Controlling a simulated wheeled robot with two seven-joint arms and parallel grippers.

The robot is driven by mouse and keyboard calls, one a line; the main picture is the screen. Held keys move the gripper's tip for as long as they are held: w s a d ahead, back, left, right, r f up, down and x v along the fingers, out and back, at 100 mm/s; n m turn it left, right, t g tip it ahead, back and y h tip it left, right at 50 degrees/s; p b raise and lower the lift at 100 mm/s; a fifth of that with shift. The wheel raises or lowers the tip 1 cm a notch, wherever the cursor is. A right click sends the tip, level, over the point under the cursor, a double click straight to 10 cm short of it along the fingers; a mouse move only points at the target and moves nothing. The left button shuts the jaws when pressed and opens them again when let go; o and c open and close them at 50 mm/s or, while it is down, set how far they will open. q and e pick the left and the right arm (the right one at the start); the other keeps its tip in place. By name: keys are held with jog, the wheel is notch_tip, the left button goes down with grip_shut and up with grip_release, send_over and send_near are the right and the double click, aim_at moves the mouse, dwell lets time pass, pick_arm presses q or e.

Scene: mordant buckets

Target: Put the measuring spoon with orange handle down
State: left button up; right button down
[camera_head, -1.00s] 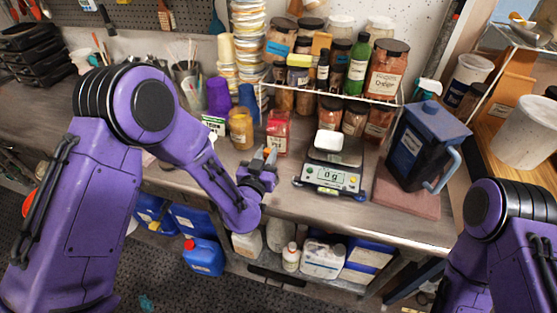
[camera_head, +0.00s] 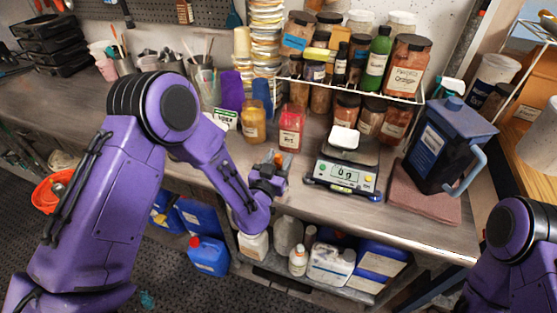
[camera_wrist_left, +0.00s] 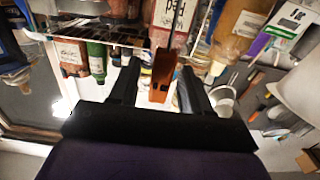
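The measuring spoon's orange handle (camera_wrist_left: 162,75) lies between my left gripper's two dark fingers in the left wrist view. Its thin dark shank runs away from the handle; the spoon's bowl cannot be made out. The gripper appears shut on the handle, though contact is hard to see. My right gripper is out of view; only part of that arm shows.
A digital scale (camera_head: 345,174) with a white dish (camera_head: 344,137) stands right of my left gripper. A red packet (camera_head: 290,128) and an amber jar (camera_head: 253,120) stand behind it. A dark blue jug (camera_head: 440,145) sits on a folded cloth (camera_head: 425,195). A wire shelf holds several jars.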

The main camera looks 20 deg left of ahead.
pick_arm(q)
jog(key=shift+w, duration=0.1)
jog(key=shift+r+p, duration=0.35)
jog(key=shift+r, duration=0.1)
jog(key=s+b, duration=0.4)
jog(key=s, duration=0.8)
jog(key=s+a+f+n+g+y, duration=0.1)
jog(key=s+a+f+g, duration=0.25)
jog(key=f, duration=0.35)
jog(key=s+a+f+n+g+y, duration=0.1)
jog(key=s+a+f+n+g, duration=0.15)
jog(key=s+f, duration=0.35)
jog(key=s+a+f+n+g+y, duration=0.1)
jog(key=s+a+f+g, duration=0.15)
jog(key=f, duration=0.55)
jog(key=s+a+f+n+g, duration=0.1)
jog(key=s+a+f+g, duration=0.1)
jog(key=s, duration=0.4)
jog(key=s+a+f+n+g+y, duration=0.1)
jog(key=s+a+f+g, duration=0.1)
jog(key=s+f+g, duration=0.2)
jog(key=s+f, duration=0.1)
jog(key=s, duration=0.2)
jog(key=shift+s+n, duration=0.2)
jog(key=shift+n, duration=0.15)
notch_tip(320, 180, down, 4)
jog(key=b, duration=0.3)
jog(key=shift+w+r+b, duration=0.1)
jog(key=shift+r+b, duration=0.1)
jog(key=shift+b, duration=0.2)
